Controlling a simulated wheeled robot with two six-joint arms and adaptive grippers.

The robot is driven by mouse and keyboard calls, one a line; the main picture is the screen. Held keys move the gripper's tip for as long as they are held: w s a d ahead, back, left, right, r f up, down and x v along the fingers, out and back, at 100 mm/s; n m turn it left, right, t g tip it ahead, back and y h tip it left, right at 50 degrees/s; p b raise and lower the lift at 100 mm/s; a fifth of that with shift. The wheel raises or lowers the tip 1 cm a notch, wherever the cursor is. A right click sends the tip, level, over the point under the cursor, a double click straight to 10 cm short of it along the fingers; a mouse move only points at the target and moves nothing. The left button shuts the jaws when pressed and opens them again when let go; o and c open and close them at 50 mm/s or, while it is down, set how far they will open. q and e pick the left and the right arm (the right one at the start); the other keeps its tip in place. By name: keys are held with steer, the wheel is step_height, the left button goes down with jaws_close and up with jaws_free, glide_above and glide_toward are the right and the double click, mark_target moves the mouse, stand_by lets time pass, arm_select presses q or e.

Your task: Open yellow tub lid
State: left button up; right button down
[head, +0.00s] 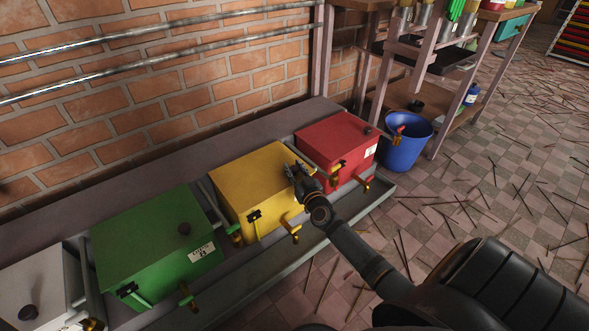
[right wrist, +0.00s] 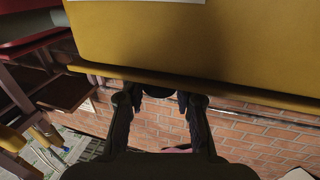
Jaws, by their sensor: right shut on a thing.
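The yellow tub (head: 245,185) is a box with a flat lid, between the green and red tubs. Its lid appears down over the box in the head view. My right gripper (head: 297,171) is at the lid's right front corner, shut on the black lid knob, which it hides there. In the right wrist view the fingers (right wrist: 160,98) close around the dark knob (right wrist: 158,91). That view also shows the tub's yellow face (right wrist: 200,40) with part of a white label. My left gripper is not in view.
The green tub (head: 150,235) stands left and the red tub (head: 335,138) right, on a grey bench. A white tub (head: 30,285) is at the far left. Brass taps line the front. A blue bucket (head: 405,150) stands beyond. A brick wall (head: 140,90) is behind.

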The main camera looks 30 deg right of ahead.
steer(key=shift+w+a, duration=0.15)
steer(key=shift+w, duration=1.8)
steer(key=c, duration=1)
jaws_free()
steer(key=shift+s, duration=0.1)
steer(key=s, duration=0.4)
steer(key=s+a, duration=0.1)
steer(key=s, duration=0.2)
steer(key=s+a, duration=0.1)
steer(key=s, duration=0.3)
steer(key=shift+s+a, duration=0.15)
steer(key=shift+s, duration=0.2)
